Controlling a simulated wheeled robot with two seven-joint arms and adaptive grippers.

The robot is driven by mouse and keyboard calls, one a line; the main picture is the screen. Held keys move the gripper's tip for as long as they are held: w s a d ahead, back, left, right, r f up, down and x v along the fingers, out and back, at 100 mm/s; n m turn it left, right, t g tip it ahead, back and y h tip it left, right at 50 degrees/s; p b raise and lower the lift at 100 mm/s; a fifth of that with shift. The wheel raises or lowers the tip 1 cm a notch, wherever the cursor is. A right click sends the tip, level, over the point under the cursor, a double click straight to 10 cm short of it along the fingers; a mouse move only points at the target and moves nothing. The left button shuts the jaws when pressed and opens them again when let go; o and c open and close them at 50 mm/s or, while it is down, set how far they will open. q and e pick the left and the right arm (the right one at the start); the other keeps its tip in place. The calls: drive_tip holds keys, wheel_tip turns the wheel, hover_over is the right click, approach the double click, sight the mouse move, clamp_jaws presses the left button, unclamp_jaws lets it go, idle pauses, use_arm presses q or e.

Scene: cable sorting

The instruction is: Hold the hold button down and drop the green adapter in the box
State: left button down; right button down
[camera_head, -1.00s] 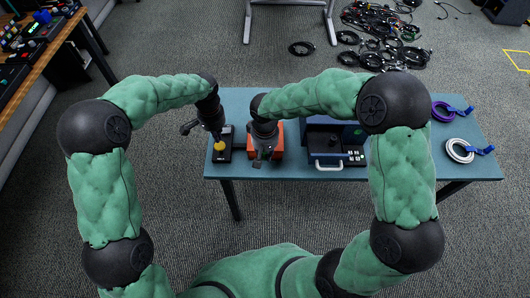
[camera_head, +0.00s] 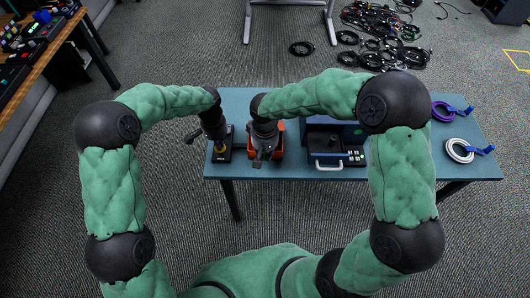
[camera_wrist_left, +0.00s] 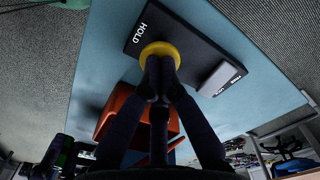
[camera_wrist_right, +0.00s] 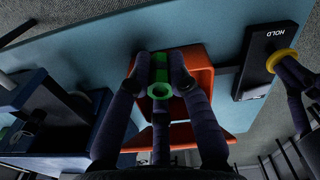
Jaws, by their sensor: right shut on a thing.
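The hold button is a yellow round cap (camera_wrist_left: 172,47) on a black panel marked HOLD (camera_wrist_left: 200,52). My left gripper (camera_wrist_left: 159,72) is shut and empty, its fingertips at the cap and apparently touching it; I cannot tell how far the cap is pressed. The cap also shows in the right wrist view (camera_wrist_right: 284,56), with the left fingers on it. My right gripper (camera_wrist_right: 160,82) is shut on the green adapter (camera_wrist_right: 160,68), a green piece with a ring-shaped end. It holds it over the open orange box (camera_wrist_right: 203,68). The box shows partly in the head view (camera_head: 280,140).
A dark blue device with a white handle (camera_head: 328,165) stands right of the box on the blue table (camera_head: 230,100). Purple (camera_head: 440,110) and white (camera_head: 459,150) cable coils lie at the table's right end. The black panel sits close left of the box.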

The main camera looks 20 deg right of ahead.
use_arm(q)
drive_tip(key=shift+f, duration=0.65)
idle(1.3)
drive_tip(key=shift+s+f, duration=0.1)
drive_tip(key=shift+f, duration=0.25)
use_arm(e)
drive_tip(key=shift+w, duration=0.1)
drive_tip(key=shift+m, duration=0.4)
drive_tip(key=w+d, duration=0.1)
drive_tip(key=w, duration=0.2)
drive_tip(key=w+r, duration=0.1)
drive_tip(key=w, duration=0.2)
drive_tip(key=w+d+r, duration=0.1)
drive_tip(key=w, duration=0.2)
drive_tip(key=shift+w+d, duration=0.1)
drive_tip(key=shift+d, duration=0.25)
drive_tip(key=shift+w+d+f, duration=0.1)
drive_tip(key=shift+w+f, duration=0.25)
drive_tip(key=shift+f, duration=4.55)
drive_tip(key=shift+f, duration=0.4)
